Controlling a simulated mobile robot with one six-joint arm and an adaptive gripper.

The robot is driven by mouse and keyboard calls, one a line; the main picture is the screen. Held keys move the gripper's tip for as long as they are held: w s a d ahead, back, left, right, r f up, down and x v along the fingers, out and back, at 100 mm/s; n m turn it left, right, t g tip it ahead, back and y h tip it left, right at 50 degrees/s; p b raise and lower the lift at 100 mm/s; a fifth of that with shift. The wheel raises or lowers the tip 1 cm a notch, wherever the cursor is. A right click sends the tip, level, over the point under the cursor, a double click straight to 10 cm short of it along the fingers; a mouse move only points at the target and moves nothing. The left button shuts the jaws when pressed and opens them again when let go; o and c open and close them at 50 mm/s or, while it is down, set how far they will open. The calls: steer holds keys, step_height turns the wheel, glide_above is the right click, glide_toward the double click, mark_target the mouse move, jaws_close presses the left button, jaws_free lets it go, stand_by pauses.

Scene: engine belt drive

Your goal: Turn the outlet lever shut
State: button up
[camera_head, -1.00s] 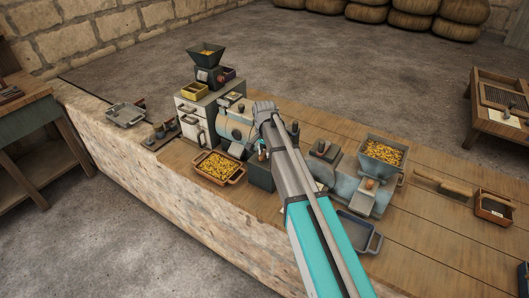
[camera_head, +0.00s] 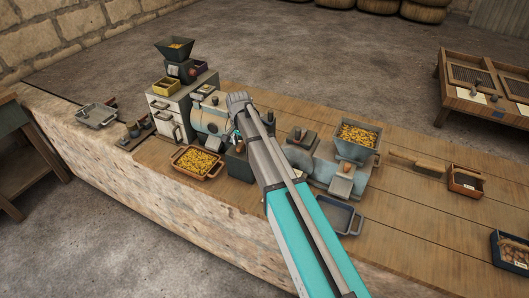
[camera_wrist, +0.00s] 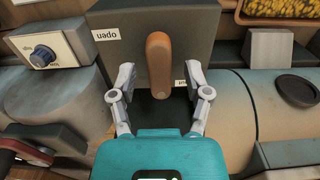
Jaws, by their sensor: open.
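The outlet lever (camera_wrist: 159,62) is an orange-brown bar standing upright in the wrist view, on the face of a dark grey box (camera_wrist: 205,30). A white label reading "open" (camera_wrist: 105,34) is at the upper left of that face. A second small label (camera_wrist: 180,83) is lower right of the lever, partly hidden by my right finger. My gripper (camera_wrist: 160,76) is open, with one finger on each side of the lever and a visible gap on both sides.
A tray of yellow grain (camera_head: 198,162) sits left of the box. A pale blue drum (camera_head: 211,118) is behind it. A grain hopper (camera_head: 357,138) and an empty blue tray (camera_head: 340,216) are to the right. In the wrist view, a knob plate (camera_wrist: 50,48) is at left.

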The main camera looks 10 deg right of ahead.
mark_target(242, 143)
steer(key=m, duration=0.4)
steer(key=shift+m, duration=0.3)
steer(key=m, duration=0.8)
steer(key=shift+m, duration=0.4)
steer(key=m, duration=0.4)
step_height(242, 143, up, 14)
steer(key=p, duration=1.4)
steer(key=s+d+f+n+b, duration=0.1)
steer(key=s+d+n, duration=0.5)
steer(key=s+n, duration=0.6)
steer(key=s+d+f+n+b, duration=0.1)
steer(key=s+d+n, duration=0.5)
steer(key=s+n, duration=0.6)
steer(key=shift+s+f+n+b, duration=0.2)
steer(key=shift+f+n+b, duration=0.1)
steer(key=shift+b, duration=0.05)
stand_by(0.9)
